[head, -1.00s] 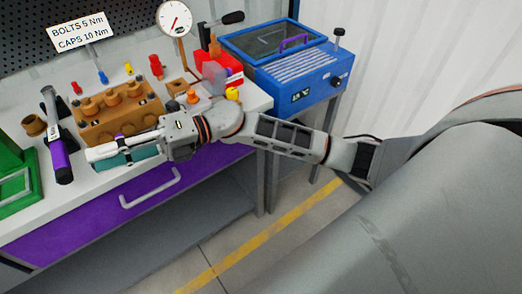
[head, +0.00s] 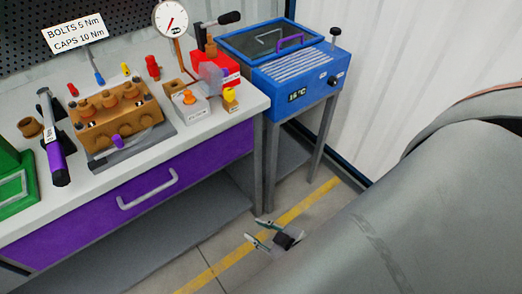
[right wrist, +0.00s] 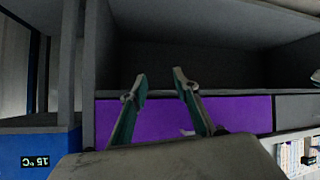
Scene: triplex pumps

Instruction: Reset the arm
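My right gripper (head: 254,230) is in the lower middle of the head view, in front of the bench and over the floor with its yellow line. Its two fingers stand apart with nothing between them. In the right wrist view the same open fingers (right wrist: 160,80) show before the purple drawer front (right wrist: 220,118) and the dark shelf space.
The bench (head: 215,128) holds a brown pump block (head: 112,118), a purple-handled tool (head: 56,160) and a white box with an orange knob (head: 190,105). A blue machine (head: 300,75) stands to the right. Floor in front of the bench is free.

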